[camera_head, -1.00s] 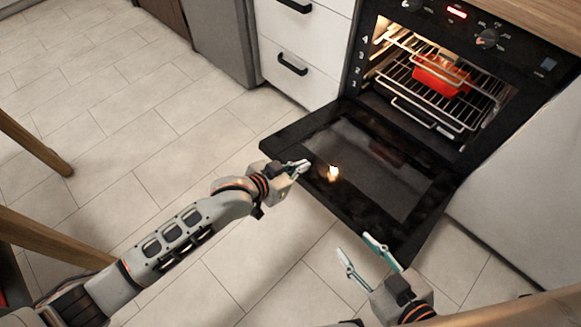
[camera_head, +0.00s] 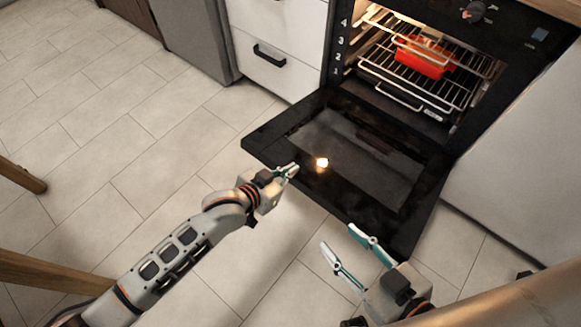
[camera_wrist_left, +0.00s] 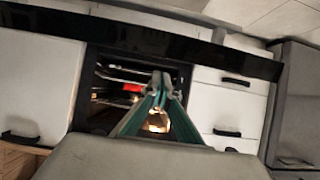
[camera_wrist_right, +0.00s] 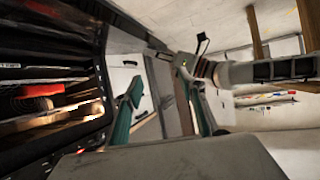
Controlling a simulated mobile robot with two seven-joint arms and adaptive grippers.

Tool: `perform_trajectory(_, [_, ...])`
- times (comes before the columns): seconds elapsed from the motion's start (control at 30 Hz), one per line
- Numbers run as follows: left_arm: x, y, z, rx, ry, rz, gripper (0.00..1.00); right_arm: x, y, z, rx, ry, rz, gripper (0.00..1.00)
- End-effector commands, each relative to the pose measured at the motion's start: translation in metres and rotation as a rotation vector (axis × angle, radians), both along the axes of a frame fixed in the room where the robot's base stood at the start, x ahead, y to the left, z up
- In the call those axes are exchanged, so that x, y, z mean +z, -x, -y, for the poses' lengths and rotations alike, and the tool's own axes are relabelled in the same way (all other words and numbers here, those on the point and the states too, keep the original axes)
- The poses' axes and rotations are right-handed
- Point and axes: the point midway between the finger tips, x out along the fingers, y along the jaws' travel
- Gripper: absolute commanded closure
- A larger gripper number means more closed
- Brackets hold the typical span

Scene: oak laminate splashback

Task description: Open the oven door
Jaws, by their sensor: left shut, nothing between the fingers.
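The oven door (camera_head: 350,165) is folded down and lies nearly flat in front of the oven (camera_head: 440,75), with a dark glass panel. Inside the lit oven are wire racks and a red dish (camera_head: 424,60). My left gripper (camera_head: 290,170) is shut and empty at the door's outer edge, near its left corner; whether it touches the door I cannot tell. My left gripper's fingers (camera_wrist_left: 158,95) also show together in the left wrist view. My right gripper (camera_head: 346,256) is open and empty, in front of the door's near right part. Its spread fingers also show in the right wrist view (camera_wrist_right: 165,105).
White drawers (camera_head: 275,45) with black handles stand left of the oven, and a grey appliance (camera_head: 200,35) is further left. A white cabinet front (camera_head: 520,160) is on the right. Wooden legs (camera_head: 22,178) stand at the left edge. The tiled floor (camera_head: 110,130) is mostly clear.

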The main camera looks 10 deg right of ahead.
Motion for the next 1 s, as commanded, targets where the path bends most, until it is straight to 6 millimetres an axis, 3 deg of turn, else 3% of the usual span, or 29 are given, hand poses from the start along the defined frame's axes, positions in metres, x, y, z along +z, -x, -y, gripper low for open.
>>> perform_trajectory(0.03, [-0.021, 0.007, -0.004, 0.001, -0.004, -0.016, 1.00, -0.010, 0.005, -0.001, -0.001, -0.004, -0.021, 0.60])
perform_trajectory(0.1, [-0.042, 0.012, -0.008, 0.001, -0.004, -0.023, 1.00, -0.015, 0.009, -0.003, -0.003, -0.017, -0.034, 0.60])
perform_trajectory(0.2, [-0.074, 0.020, -0.015, 0.001, -0.006, -0.028, 1.00, -0.011, 0.009, -0.009, -0.013, -0.067, -0.031, 0.60])
perform_trajectory(0.27, [-0.091, 0.023, -0.018, 0.000, -0.007, -0.029, 1.00, 0.000, 0.002, -0.022, -0.032, -0.147, -0.013, 0.60])
perform_trajectory(0.4, [-0.114, 0.024, -0.022, 0.000, -0.006, -0.021, 1.00, -0.001, 0.006, -0.040, -0.072, -0.277, -0.039, 0.60])
perform_trajectory(1.0, [-0.110, 0.017, -0.023, 0.000, -0.004, 0.000, 1.00, 0.005, 0.005, -0.045, -0.080, -0.314, -0.033, 0.60])
